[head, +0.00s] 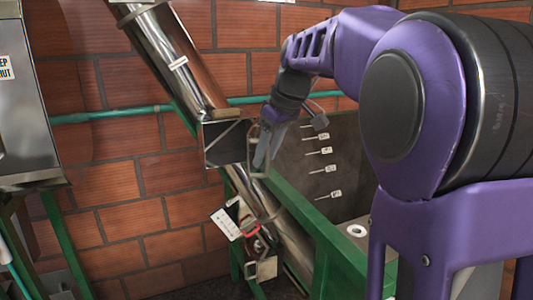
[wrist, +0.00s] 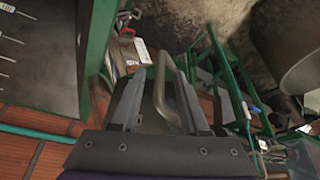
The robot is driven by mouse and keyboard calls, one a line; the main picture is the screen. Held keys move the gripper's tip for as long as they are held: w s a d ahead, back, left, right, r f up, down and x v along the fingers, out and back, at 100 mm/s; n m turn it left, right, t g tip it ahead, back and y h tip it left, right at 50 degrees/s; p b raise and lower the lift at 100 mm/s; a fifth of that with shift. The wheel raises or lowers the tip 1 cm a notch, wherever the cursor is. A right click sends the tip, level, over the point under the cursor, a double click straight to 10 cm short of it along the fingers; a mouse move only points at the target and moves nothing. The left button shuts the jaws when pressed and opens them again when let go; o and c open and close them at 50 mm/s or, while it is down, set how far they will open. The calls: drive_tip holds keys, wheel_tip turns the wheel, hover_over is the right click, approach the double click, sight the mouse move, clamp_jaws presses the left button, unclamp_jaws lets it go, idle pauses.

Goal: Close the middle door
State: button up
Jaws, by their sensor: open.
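The middle door appears to be the square metal hatch (head: 226,143) partway along the slanted steel tube of the elevator. It looks swung out from the tube, though its exact angle is hard to tell. A bent metal handle (head: 250,150) stands at its right side. My gripper (head: 267,150) is open at this handle, fingers pointing down. In the wrist view the curved handle (wrist: 164,88) rises between the two fingers of my gripper (wrist: 155,90), nearer the right one. Contact cannot be told. The fingers partly hide the door there.
A white card (head: 226,223) and a red clasp (head: 250,229) hang on the lower tube. A green-framed tank (head: 320,222) with several tags stands at the right. A green pipe (head: 110,115) runs along the brick wall. A steel machine (head: 22,105) stands at the left.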

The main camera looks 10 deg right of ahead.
clamp_jaws()
drive_tip(key=shift+r, duration=0.1)
idle(1.2)
